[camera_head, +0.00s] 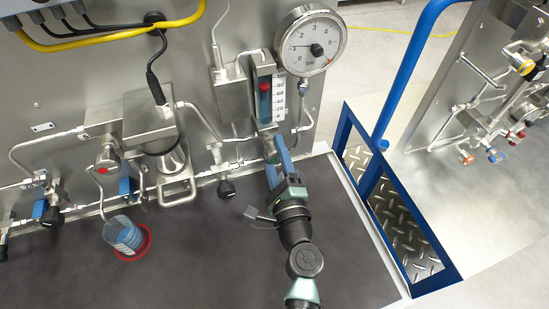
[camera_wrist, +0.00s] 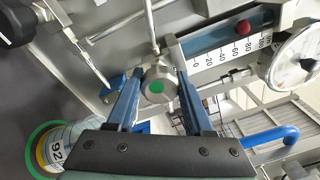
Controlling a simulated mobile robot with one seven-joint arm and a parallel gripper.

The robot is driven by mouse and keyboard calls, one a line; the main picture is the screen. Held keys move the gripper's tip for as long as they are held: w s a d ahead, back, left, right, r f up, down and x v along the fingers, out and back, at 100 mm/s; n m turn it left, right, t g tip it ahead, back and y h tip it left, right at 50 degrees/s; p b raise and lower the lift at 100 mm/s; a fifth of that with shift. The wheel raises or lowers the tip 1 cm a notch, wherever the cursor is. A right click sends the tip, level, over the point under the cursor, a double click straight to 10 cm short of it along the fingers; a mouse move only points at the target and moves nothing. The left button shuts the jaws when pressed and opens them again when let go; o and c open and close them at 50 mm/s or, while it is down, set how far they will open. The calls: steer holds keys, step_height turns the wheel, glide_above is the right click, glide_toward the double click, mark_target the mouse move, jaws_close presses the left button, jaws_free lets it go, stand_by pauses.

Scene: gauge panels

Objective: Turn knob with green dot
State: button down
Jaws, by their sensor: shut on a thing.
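The knob with the green dot (camera_wrist: 157,87) shows in the wrist view as a grey knob with a green dot on its face. My gripper (camera_wrist: 156,92) has its two blue fingers on either side of this knob, shut on it. In the head view my gripper (camera_head: 277,158) reaches the pipework below the sight glass, and it hides most of the knob there.
A round dial gauge (camera_head: 311,50) and a scaled sight glass (camera_head: 264,95) are above my gripper. A black-knobbed valve (camera_head: 226,188) is to its left. A beaker (camera_head: 124,235) stands on a red ring. A blue railing (camera_head: 410,75) is on the right.

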steer(key=shift+c, duration=1.5)
jaws_free()
steer(key=b+v, duration=0.3)
steer(key=v, duration=1)
steer(key=shift+b, duration=0.4)
steer(key=shift+s, duration=0.1)
